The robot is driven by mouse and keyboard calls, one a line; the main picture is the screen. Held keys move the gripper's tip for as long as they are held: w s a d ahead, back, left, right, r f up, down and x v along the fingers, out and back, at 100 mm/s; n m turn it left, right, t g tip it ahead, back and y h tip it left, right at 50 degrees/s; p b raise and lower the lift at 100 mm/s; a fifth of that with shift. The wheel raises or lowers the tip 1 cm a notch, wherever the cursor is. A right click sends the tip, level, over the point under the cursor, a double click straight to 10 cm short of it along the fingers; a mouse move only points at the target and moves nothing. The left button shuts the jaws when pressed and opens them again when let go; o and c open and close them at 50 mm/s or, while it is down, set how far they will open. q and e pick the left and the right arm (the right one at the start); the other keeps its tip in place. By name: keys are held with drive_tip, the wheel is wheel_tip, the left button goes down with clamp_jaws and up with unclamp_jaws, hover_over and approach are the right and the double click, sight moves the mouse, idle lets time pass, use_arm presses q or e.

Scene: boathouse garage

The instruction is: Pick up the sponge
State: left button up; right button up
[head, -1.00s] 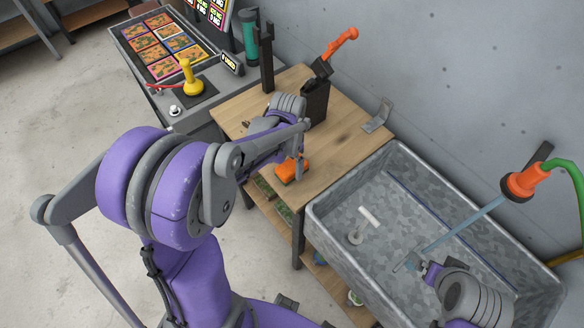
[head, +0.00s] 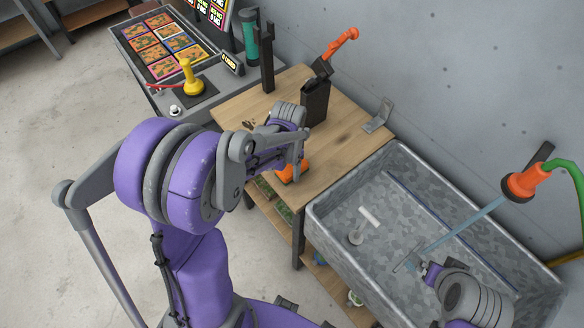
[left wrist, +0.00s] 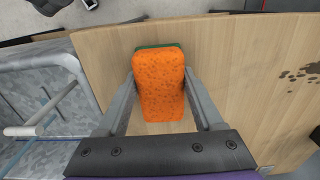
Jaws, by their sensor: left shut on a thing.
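The orange sponge (left wrist: 159,84) has a green layer on its far side and stands between the two fingers of my left gripper (left wrist: 160,92) in the left wrist view. The fingers touch its sides, so the gripper is shut on it. In the head view the sponge (head: 291,171) shows at the front edge of the wooden table, partly hidden by my left gripper (head: 297,165). I cannot tell whether it is clear of the tabletop. My right gripper (head: 418,268) is over the metal sink; its jaw opening is too small to judge.
The wooden table (head: 345,150) carries a black holder (head: 315,102) with an orange-handled tool and a metal bracket (head: 378,117). The metal sink (head: 325,222) adjoins it on the right, with a hose nozzle (head: 524,183) above. A console with a yellow joystick (head: 190,82) stands to the left.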

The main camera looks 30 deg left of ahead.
use_arm(q)
wheel_tip(320, 180, up, 10)
drive_tip(key=shift+r+p, duration=0.1)
drive_tip(key=shift+p, duration=0.25)
idle(0.4)
drive_tip(key=o, duration=0.7)
drive_tip(key=c, duration=0.5)
